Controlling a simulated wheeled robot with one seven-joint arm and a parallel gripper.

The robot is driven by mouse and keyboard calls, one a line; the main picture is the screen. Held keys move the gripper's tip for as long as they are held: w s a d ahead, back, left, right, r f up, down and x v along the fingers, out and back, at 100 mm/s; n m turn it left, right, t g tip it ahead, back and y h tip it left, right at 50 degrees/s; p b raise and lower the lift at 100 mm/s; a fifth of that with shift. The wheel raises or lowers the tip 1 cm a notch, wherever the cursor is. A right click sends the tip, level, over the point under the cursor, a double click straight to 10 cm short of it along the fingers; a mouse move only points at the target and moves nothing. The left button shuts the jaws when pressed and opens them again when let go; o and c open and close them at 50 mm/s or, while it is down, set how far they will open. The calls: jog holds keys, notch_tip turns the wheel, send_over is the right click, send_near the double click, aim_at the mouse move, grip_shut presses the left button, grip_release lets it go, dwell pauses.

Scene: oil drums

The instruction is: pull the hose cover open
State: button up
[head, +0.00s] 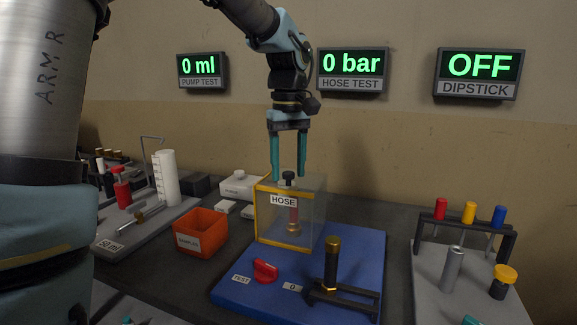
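The hose cover (315,205) is a clear box with a yellow front frame and a label reading HOSE. It stands shut at the back of the blue board (355,252). A small dark knob (288,177) sits at its top front edge. Inside the box is a reddish upright fitting (294,216) with a brass end. My gripper (288,172) points straight down over the box, its two teal fingers spread. The fingertips are at about the knob's height in the picture, one on each side, with visible gaps. I cannot tell their exact depth relative to the knob.
A red knob (265,271) and a black, brass-topped handle (332,262) stand in front of the box. An orange bin (201,234) is to the left. A rack (467,228) with coloured-top dipsticks is at right. The hose display (350,63) reads 0 bar.

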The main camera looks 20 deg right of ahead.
grip_shut()
dwell(1.2)
